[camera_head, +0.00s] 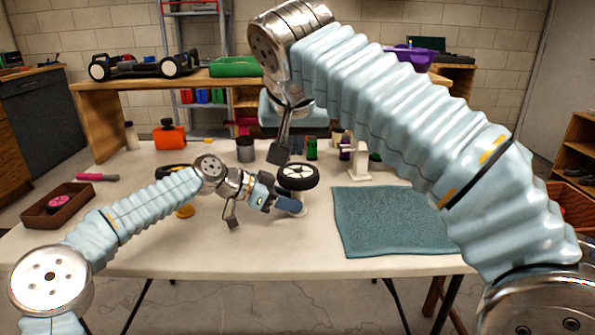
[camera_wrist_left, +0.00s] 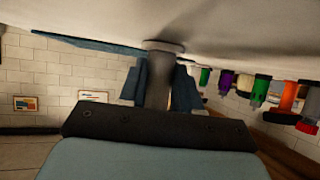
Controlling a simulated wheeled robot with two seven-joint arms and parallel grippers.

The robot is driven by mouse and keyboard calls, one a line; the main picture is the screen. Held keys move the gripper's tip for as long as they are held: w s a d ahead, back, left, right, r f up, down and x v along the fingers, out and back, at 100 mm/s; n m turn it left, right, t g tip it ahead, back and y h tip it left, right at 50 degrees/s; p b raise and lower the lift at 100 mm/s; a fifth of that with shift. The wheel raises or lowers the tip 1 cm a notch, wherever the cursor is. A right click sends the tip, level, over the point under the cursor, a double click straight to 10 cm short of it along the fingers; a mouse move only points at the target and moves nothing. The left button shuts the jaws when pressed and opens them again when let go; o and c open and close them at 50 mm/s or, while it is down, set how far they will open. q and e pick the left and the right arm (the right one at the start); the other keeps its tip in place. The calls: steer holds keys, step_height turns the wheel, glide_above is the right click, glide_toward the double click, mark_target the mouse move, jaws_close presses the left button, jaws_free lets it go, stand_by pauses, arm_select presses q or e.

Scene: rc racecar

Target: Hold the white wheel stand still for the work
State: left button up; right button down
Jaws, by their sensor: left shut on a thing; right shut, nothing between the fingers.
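The white wheel stand (camera_head: 303,200) stands on the table near the middle, mostly hidden behind my left gripper and under a black-tyred wheel (camera_head: 298,176) with a white rim. In the left wrist view its post (camera_wrist_left: 161,78) shows between the fingers, looking grey in shadow, with a round base against the tabletop. My left gripper (camera_head: 290,205) is low over the table, shut on the post. My right gripper (camera_head: 279,153) points down just left of and above the wheel, shut and empty, apart from the stand.
A teal mat (camera_head: 385,222) lies to the right. A second white stand (camera_head: 358,163) is behind it. Bottles, a grey can (camera_head: 245,149) and an orange container (camera_head: 169,136) stand at the back. A brown tray (camera_head: 58,205) is at the left. The front table strip is clear.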

stand_by(0.4)
arm_select(q)
steer(key=o, duration=1)
steer(key=shift+o, duration=0.2)
steer(key=v, duration=1.2)
steer(key=shift+f, duration=0.1)
